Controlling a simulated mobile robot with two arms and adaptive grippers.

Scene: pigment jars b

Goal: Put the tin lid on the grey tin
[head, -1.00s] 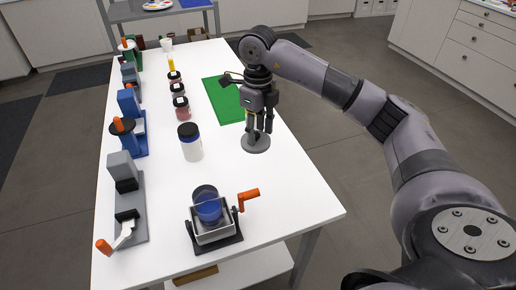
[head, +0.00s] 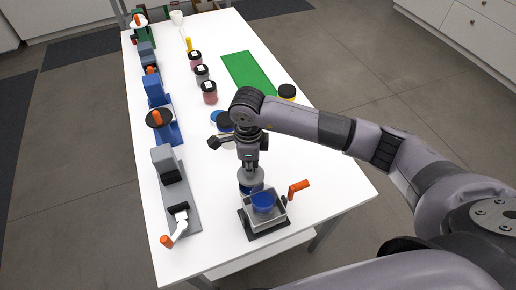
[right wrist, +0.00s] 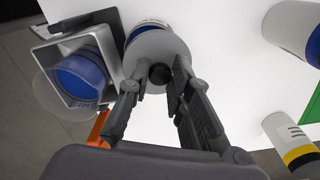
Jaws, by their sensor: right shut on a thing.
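My right gripper (head: 250,168) is shut on the grey round tin lid (head: 250,179), holding it level near the table's front. In the right wrist view the fingers (right wrist: 158,85) close around the black knob of the lid (right wrist: 150,47). Directly below the lid is a pale container with a blue band (right wrist: 152,24), mostly hidden by the lid; I cannot tell whether they touch. A bit of blue under the lid (head: 245,190) shows in the head view. I cannot clearly make out the grey tin. My left gripper is not in view.
Clamp-like devices (head: 165,130) line the left edge. A green mat (head: 250,75) lies behind.

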